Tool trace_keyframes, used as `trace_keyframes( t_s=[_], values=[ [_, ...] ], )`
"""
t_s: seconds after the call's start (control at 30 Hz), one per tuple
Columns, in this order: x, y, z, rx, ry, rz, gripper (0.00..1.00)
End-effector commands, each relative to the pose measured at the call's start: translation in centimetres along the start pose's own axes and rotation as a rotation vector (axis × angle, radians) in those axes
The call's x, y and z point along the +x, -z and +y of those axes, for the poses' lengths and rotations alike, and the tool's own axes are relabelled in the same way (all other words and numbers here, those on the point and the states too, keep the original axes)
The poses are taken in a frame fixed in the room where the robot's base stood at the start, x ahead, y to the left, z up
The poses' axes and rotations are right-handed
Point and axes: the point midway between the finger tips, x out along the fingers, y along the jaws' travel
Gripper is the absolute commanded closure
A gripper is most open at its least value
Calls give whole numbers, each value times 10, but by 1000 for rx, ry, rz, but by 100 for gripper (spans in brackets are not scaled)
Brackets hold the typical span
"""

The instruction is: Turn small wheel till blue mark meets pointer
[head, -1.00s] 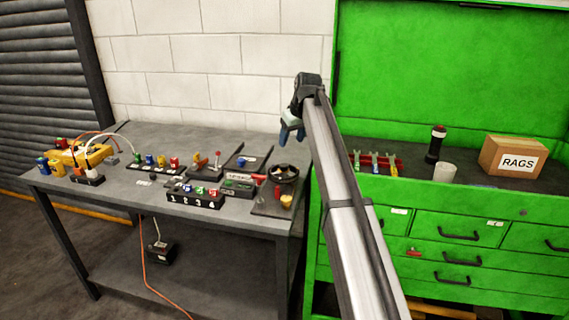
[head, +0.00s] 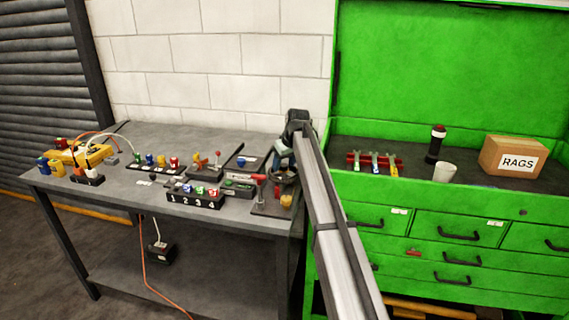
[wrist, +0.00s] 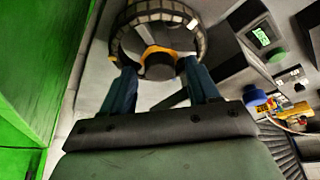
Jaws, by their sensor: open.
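The small wheel (wrist: 199,45) is a dark ribbed ring with a dark round hub and an orange-yellow part across its middle, in the wrist view. Pale marks show on its rim; I cannot make out a blue mark or tell which part is the pointer. In the head view the wheel (head: 287,188) is mostly hidden by my gripper (head: 284,156), at the bench's right end. In the wrist view my gripper (wrist: 161,82) is open, its two blue fingers on either side of the hub near the rim. I cannot tell whether they touch it.
The grey bench (head: 150,197) holds a numbered block (head: 195,196), a row of coloured knobs (head: 160,163) and a yellow machine (head: 88,154) to the left. A red and a yellow piece (head: 286,200) stand close in front of the wheel. The green cabinet (head: 430,205) borders on the right.

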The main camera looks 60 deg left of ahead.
Motion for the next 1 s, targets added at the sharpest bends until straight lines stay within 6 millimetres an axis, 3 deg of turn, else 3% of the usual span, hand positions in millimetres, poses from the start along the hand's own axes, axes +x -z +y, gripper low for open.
trace_keyframes(
  t_s=[0.27,0.83,1.0],
  values=[
    [1,0,0,0,0,0,41],
    [1,0,0,0,0,0,95],
    [1,0,0,9,-3,0,95]
  ],
)
